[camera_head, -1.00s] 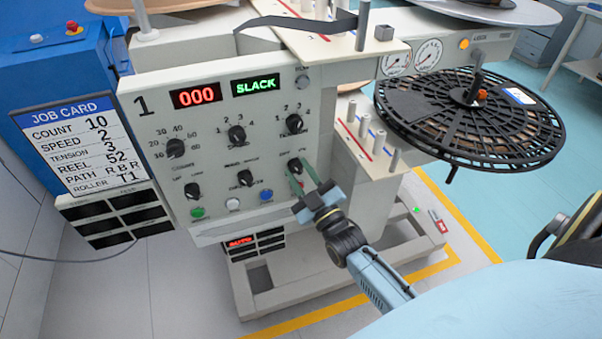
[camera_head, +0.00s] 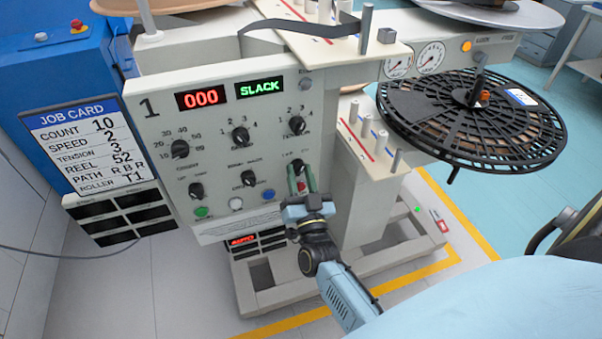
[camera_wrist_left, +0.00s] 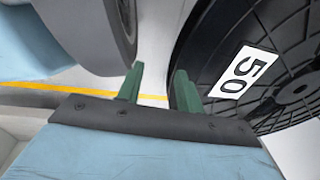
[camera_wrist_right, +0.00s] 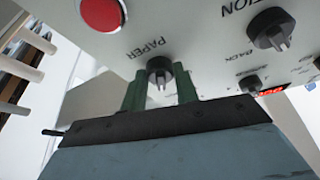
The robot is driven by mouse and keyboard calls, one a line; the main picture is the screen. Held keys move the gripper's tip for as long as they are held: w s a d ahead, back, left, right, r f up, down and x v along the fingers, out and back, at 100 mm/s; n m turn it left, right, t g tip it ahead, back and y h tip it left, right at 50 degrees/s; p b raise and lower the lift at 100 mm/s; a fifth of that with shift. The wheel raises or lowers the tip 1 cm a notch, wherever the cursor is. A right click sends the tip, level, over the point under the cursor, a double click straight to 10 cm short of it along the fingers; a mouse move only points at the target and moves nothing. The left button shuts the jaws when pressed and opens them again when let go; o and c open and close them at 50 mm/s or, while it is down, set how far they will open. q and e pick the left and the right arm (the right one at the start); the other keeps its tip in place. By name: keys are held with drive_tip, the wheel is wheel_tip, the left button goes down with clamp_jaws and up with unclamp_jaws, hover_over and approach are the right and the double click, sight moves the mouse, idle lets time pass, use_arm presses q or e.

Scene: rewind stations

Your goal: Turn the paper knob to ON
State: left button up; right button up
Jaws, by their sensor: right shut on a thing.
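The paper knob (camera_head: 298,163) is a small black knob at the right of the grey control panel (camera_head: 215,160). In the right wrist view the paper knob (camera_wrist_right: 160,68) sits by the upside-down word PAPER, its light-marked tip pointing down the picture. My right gripper (camera_head: 301,171) has its green fingers on either side of this knob and is shut on it; it also shows in the right wrist view (camera_wrist_right: 160,85). The small position marks above the knob are too blurred to read surely. My left gripper (camera_wrist_left: 156,82) is open and empty, seen only in the left wrist view.
A red button (camera_wrist_right: 101,13) is close to the paper knob. Other black knobs, such as the tension knob (camera_wrist_right: 272,30), surround it. A black reel (camera_head: 470,120) stands out at the right; a reel marked 50 (camera_wrist_left: 285,85) is near my left gripper. A job card (camera_head: 88,145) hangs left.

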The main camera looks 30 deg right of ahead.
drive_tip(key=shift+m, duration=0.6)
use_arm(q)
drive_tip(key=shift+s+a+f, duration=0.15)
drive_tip(key=shift+s+f, duration=0.05)
drive_tip(key=shift+s, duration=0.6)
use_arm(e)
drive_tip(key=shift+a+m+h, duration=0.1)
drive_tip(key=shift+m+h, duration=0.3)
use_arm(q)
drive_tip(key=shift+w+a, duration=0.1)
drive_tip(key=shift+w, duration=0.2)
use_arm(e)
drive_tip(key=o, duration=1)
drive_tip(key=shift+s, duration=0.15)
use_arm(q)
drive_tip(key=shift+s+a+p, duration=0.15)
drive_tip(key=shift+s+p, duration=0.2)
drive_tip(key=shift+s, duration=0.2)
use_arm(e)
drive_tip(key=v, duration=1.3)
drive_tip(key=shift+s+a+r, duration=0.1)
drive_tip(key=shift+a+r, duration=0.1)
